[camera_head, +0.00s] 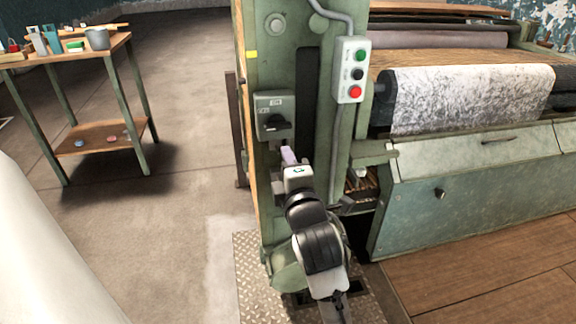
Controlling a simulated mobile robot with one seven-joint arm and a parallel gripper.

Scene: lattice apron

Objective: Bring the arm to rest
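My arm (318,247) reaches up from the bottom of the head view toward the green machine post (292,60). My gripper (289,156) is at the arm's far end, in front of the post and just below the grey switch box (262,104) with its black rotary knob. The fingers are small and seen from behind, so I cannot tell whether they are open or shut. I cannot tell whether the gripper touches the post or the box. Nothing held is visible.
A push-button box (351,70) with green, black and red buttons hangs right of the gripper. The large green machine (470,190) with a patterned roll (465,95) fills the right side. A wooden table (75,52) stands at left. Open floor (185,130) lies between.

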